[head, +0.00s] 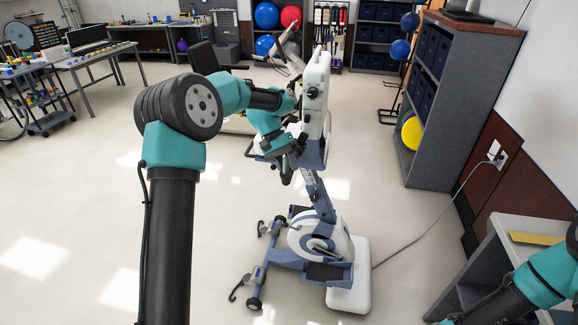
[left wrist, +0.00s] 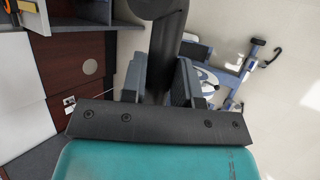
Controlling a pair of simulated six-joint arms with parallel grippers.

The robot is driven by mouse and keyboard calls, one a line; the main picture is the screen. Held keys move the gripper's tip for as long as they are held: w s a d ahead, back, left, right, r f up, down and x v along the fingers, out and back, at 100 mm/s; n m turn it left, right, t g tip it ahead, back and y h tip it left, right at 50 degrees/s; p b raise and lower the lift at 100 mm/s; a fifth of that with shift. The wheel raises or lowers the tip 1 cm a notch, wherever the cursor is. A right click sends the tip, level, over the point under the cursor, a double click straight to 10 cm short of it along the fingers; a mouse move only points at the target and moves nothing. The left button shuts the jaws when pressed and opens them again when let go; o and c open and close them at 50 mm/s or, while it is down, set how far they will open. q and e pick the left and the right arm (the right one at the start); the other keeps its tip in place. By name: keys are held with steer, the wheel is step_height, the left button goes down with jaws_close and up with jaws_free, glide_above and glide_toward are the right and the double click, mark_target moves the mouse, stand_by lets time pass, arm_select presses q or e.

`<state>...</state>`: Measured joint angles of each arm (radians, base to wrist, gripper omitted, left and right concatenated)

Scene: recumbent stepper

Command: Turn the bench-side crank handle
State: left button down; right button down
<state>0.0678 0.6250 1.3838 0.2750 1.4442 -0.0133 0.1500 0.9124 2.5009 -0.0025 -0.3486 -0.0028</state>
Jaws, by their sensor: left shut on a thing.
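The white and blue stepper (head: 323,248) stands on the floor at the centre of the head view, its tall white upper part rising beside my left wrist. My left gripper (head: 287,167) is at the left side of that upper part. In the left wrist view, my left gripper (left wrist: 159,85) is shut with a finger on each side of the dark crank handle (left wrist: 160,50). In the head view the handle is mostly hidden by the gripper and wrist. My right gripper is outside the frame; only part of that arm shows at the lower right.
A grey shelf unit (head: 446,95) stands at the right, with a cord (head: 425,235) running along the floor to the wall. A low grey cabinet (head: 500,250) is at the lower right. Tables (head: 95,62) stand at the back left. The floor left of the stepper is clear.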

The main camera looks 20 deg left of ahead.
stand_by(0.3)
arm_select(q)
steer(key=c, duration=0.9)
jaws_free()
steer(key=shift+o, duration=0.2)
steer(key=shift+a+r, duration=0.1)
steer(key=v, duration=1.7)
steer(key=shift+w+a, duration=0.1)
steer(key=shift+a, duration=0.05)
